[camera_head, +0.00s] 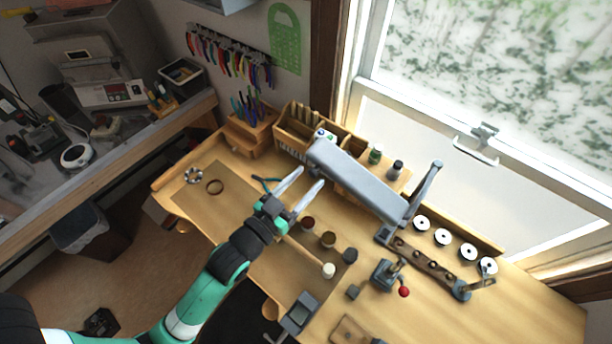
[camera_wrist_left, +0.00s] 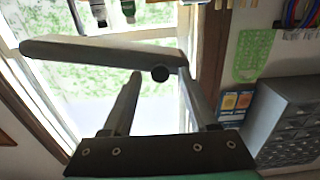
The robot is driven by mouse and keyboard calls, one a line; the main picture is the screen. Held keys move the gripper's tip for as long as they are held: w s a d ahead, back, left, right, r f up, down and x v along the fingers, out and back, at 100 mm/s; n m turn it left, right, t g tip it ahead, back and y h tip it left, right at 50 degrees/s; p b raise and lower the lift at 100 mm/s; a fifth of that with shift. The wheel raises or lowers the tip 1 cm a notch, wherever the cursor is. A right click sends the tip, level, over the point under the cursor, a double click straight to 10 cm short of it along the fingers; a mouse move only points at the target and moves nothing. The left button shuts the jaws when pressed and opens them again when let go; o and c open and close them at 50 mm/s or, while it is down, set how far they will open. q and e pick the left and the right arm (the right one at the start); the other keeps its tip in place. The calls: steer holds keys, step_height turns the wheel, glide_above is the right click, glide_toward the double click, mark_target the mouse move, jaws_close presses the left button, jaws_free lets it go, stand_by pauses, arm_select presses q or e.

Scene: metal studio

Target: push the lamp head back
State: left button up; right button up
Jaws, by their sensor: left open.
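The lamp head (camera_head: 358,182) is a long grey bar above the back of the workbench. Its right end joins a grey lamp arm (camera_head: 424,190). My left gripper (camera_head: 309,177) is open and empty, its two fingers pointing toward the lamp head's left end. In the left wrist view the lamp head (camera_wrist_left: 95,53) lies across, beyond my open fingers (camera_wrist_left: 160,78), with a dark round knob at its right end. I cannot tell whether a fingertip touches it. My right gripper is not in view.
A wooden organizer (camera_head: 285,140) with bottles stands behind the lamp head. White spools (camera_head: 445,237) line the right back. The window (camera_head: 480,80) is behind. The bench's front right is fairly clear.

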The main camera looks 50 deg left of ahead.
arm_select(q)
steer(key=shift+w+a, duration=0.1)
steer(key=shift+w, duration=0.25)
jaws_close()
stand_by(1.2)
